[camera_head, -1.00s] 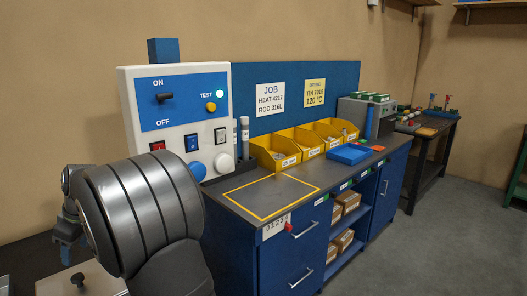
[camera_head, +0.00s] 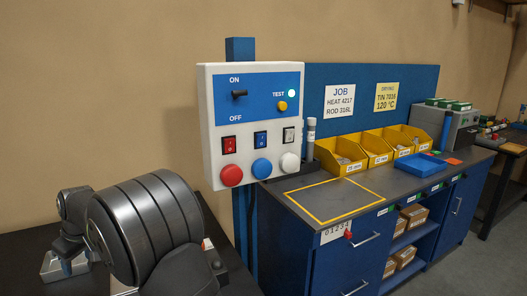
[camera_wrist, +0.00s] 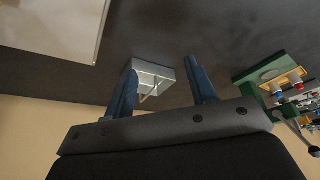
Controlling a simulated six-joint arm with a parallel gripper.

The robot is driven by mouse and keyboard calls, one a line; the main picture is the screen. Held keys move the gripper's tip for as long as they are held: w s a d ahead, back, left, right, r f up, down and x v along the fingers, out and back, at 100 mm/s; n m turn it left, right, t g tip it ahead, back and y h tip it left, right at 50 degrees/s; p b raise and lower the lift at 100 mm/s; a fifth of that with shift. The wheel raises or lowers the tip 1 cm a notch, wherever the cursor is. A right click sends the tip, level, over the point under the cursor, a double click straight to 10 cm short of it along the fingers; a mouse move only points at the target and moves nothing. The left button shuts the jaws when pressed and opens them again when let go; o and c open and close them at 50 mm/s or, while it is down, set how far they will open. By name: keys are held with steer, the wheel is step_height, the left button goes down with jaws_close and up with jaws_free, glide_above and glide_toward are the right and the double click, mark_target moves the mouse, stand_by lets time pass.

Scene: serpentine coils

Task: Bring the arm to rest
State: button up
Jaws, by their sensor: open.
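My gripper (camera_head: 70,262) is at the lower left of the head view, partly hidden by my dark grey arm links. In the wrist view my gripper (camera_wrist: 163,75) shows two blue fingers spread apart with nothing held between them. A small silver box-like tray (camera_wrist: 156,76) lies on the dark surface beyond the fingers, appearing between them, apart from the right finger.
A dark bench top (camera_head: 25,240) lies under my arm. A white control panel (camera_head: 252,125) stands right of it. A blue workbench (camera_head: 325,265) with yellow bins (camera_head: 342,152) is further right. In the wrist view, a green fixture (camera_wrist: 262,72) is right and a pale plate (camera_wrist: 55,22) upper left.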

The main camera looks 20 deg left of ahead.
steer(key=s+a+f, duration=0.6)
steer(key=s, duration=0.4)
steer(key=shift+f, duration=0.15)
